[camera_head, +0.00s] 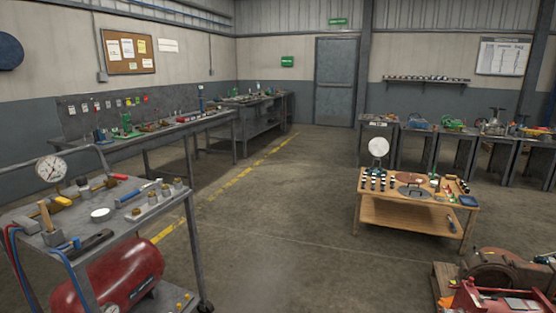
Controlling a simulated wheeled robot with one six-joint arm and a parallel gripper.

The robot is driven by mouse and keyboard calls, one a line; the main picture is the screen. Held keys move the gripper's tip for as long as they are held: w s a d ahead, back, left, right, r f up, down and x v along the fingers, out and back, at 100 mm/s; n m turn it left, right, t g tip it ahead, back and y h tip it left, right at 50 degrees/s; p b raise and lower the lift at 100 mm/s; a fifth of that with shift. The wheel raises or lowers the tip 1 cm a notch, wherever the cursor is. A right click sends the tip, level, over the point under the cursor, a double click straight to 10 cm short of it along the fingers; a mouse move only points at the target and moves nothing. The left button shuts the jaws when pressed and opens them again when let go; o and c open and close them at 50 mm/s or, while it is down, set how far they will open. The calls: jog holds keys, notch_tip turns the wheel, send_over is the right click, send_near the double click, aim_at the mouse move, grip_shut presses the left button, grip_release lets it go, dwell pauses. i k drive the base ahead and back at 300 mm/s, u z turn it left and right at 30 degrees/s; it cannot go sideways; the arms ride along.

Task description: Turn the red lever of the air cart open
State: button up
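The air cart (165,213) stands at the left front, a grey metal cart with a red air tank (135,268) on its lower shelf. A round white pressure gauge (51,169) stands up at the left of its top. A small red piece (119,177) at the back edge of the top, beside a brass-coloured part, looks like the red lever; its exact position is too small to tell. Blue and red hoses (12,245) hang at the cart's left side. My gripper is not in view.
Loose tools and brass fittings (165,190) crowd the cart top. A wooden table (415,220) stands to the right, with red machinery (500,298) at the lower right. Workbenches line the walls. The middle floor (270,230) is clear.

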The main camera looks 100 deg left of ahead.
aim_at(117, 175)
jog(key=u, duration=0.25)
jog(key=k, duration=0.55)
jog(key=u, duration=3.95)
jog(key=i, duration=0.5)
jog(key=z, duration=0.45)
jog(key=k, duration=1.15)
jog(key=z, duration=0.8)
jog(key=i, duration=3.05)
jog(key=u, duration=0.6)
